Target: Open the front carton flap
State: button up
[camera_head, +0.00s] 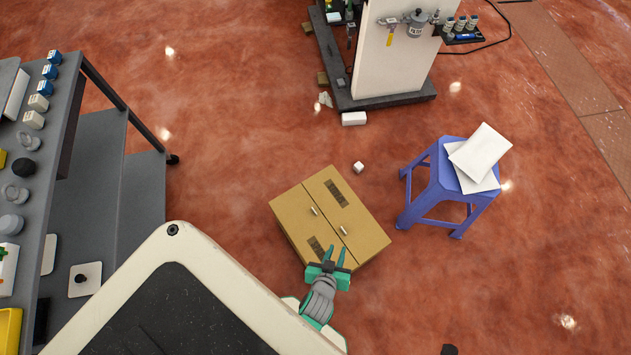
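A brown cardboard carton (365,222) sits on the floor at the middle of the view. Its top flaps lie closed, meeting at a dark seam. Each flap bears a small pale handle; the nearer, front flap (300,226) has one handle (313,211) and the farther flap has the other (344,231). A dark printed strip marks each flap. My gripper (333,254), with teal fingers, is over the carton's near edge, close to the front flap's lower end. Its fingers are apart with nothing visible between them. I cannot tell whether it touches the carton.
A blue stool (447,185) with white sheets stands to the right. A grey shelf cart (132,190) with small items is at the left. A white panel on a dark base (385,102) stands behind. A small white cube (358,167) lies behind the carton. Floor around the carton is mostly clear.

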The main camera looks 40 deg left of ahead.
jog(key=w+a+f+n+g+y, duration=0.1)
jog(key=w+a+f+n+g, duration=0.2)
jog(key=w+a+f, duration=0.4)
jog(key=n+g, duration=0.5)
send_near(315, 212)
jog(key=shift+x, duration=4.25)
jog(key=shift+w+a+r, duration=0.1)
jog(key=shift+a, duration=0.1)
grip_shut()
